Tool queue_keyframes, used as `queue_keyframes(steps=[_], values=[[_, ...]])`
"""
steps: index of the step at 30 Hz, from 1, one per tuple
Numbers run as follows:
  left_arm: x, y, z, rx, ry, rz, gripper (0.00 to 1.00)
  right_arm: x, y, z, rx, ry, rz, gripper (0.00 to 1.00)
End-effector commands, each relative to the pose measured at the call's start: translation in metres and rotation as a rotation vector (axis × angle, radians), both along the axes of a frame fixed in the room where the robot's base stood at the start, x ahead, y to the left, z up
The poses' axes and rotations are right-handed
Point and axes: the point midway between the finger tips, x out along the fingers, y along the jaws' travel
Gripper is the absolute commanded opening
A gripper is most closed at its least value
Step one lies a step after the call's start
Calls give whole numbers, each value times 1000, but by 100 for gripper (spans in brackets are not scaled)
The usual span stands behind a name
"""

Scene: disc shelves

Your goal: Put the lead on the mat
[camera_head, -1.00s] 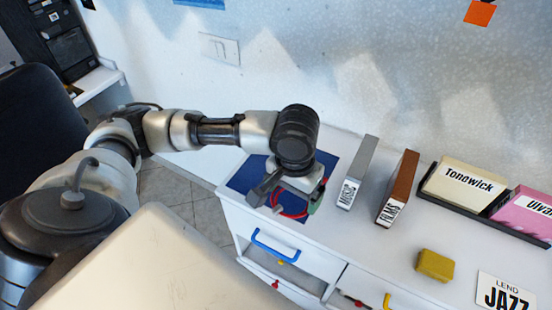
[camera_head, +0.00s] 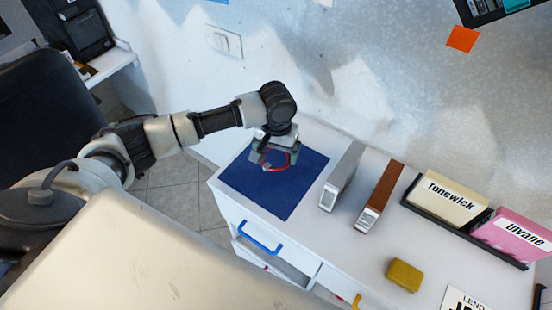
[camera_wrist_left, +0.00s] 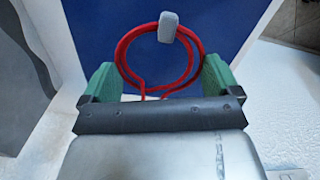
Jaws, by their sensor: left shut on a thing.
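The lead (camera_head: 283,168) is a red looped cable with a grey plug end. My left gripper (camera_head: 274,152) is shut on it, over the back part of the blue mat (camera_head: 262,195). In the left wrist view the red loop (camera_wrist_left: 122,55) shows between the two green fingers of the left gripper (camera_wrist_left: 160,80), with the grey plug (camera_wrist_left: 168,26) at its far side. The blue mat (camera_wrist_left: 95,25) lies beneath it. I cannot tell whether the lead touches the mat. My right gripper is not in view.
The mat lies at the left end of a white cabinet top (camera_head: 330,235). Right of it stand a grey box (camera_head: 343,175) and a brown box (camera_head: 380,193). A yellow block (camera_head: 404,275) and a rack with cream (camera_head: 452,200) and pink (camera_head: 510,238) cases are farther right.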

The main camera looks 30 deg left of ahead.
Motion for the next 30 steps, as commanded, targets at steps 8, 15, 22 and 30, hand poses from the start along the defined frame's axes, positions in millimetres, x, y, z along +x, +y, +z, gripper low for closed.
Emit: queue_keyframes(steps=[8, 15, 22, 30], values=[[-1, 0, -32, 1, 3, 1, 67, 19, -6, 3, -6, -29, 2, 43], [0, 0, -38, 0, -1, -1, 67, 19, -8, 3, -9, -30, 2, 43], [-1, 0, -41, 1, 0, -1, 100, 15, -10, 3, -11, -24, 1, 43], [0, 0, -39, 1, -2, -1, 100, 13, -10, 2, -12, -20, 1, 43]])
